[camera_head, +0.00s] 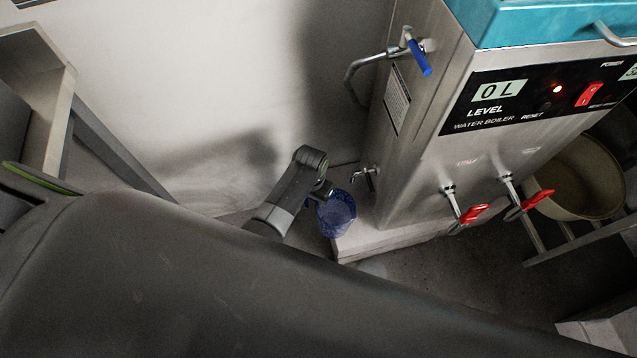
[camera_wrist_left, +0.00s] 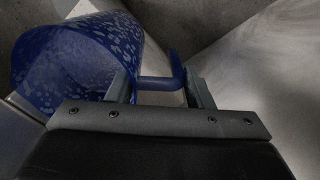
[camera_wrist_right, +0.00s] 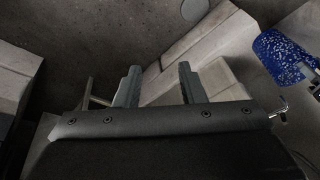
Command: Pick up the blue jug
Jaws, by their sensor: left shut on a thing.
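The speckled blue jug (camera_head: 337,214) is low beside the water boiler, next to the left end of its pale plinth. My left gripper (camera_head: 324,192) is at the jug's upper left side in the head view. In the left wrist view, the jug (camera_wrist_left: 75,60) lies left of the fingers, and its handle (camera_wrist_left: 158,83) passes between them. The left gripper (camera_wrist_left: 163,90) is shut on that handle. The jug also shows at the right edge of the right wrist view (camera_wrist_right: 284,55). My right gripper (camera_wrist_right: 158,87) is open and empty, apart from the jug.
The steel water boiler (camera_head: 410,150) stands right of the jug, with a small side tap (camera_head: 366,174) close above it and red-handled taps (camera_head: 468,212) in front. A large pot (camera_head: 578,180) stands at right. A metal frame (camera_head: 110,145) is at left.

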